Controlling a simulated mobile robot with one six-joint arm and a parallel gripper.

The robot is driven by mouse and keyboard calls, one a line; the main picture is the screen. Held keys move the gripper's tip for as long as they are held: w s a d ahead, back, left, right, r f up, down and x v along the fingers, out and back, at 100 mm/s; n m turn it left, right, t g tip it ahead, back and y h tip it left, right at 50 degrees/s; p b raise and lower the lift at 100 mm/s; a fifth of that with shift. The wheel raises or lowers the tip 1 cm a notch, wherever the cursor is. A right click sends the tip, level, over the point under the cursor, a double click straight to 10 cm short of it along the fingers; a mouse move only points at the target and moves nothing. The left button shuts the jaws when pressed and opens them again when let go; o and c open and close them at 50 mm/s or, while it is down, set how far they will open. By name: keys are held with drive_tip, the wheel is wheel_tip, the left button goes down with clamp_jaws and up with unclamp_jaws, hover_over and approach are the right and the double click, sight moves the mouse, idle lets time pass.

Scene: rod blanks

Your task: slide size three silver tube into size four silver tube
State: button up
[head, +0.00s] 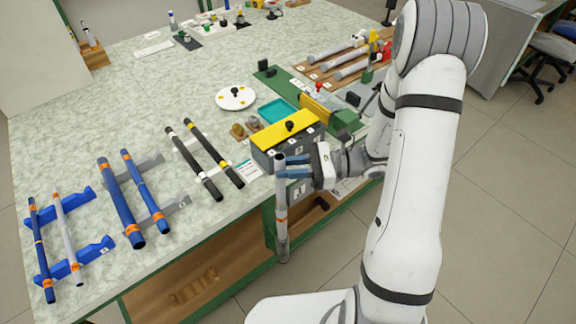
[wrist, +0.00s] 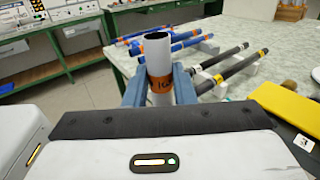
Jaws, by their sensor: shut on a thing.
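My gripper (head: 291,167) is shut on a silver tube (head: 281,222) near its top end, in front of the bench's near edge. The tube stands upright and hangs down past the bench top. In the wrist view the gripper (wrist: 160,84) has one blue finger on each side of the silver tube (wrist: 157,50), which has an orange band and an open, hollow top end. A thinner silver tube (head: 67,235) with orange bands lies on the blue rack (head: 95,250) at the far left. Size marks are too small to read, so I cannot tell which size is held.
A dark box with a yellow lid (head: 285,133) stands just behind my gripper. Several silver rods (head: 352,69) lie on a wooden board at the back. The bench's left middle is clear.

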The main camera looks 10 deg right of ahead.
drive_tip(key=shift+f+b, duration=1.05)
drive_tip(key=shift+f, duration=0.6)
drive_tip(key=o, duration=0.9)
drive_tip(key=shift+c, duration=0.2)
drive_tip(key=d, duration=0.7)
drive_tip(key=shift+d+r+b, duration=0.15)
drive_tip(key=shift+d+b, duration=0.15)
drive_tip(key=shift+d, duration=0.1)
drive_tip(key=shift+s, duration=0.1)
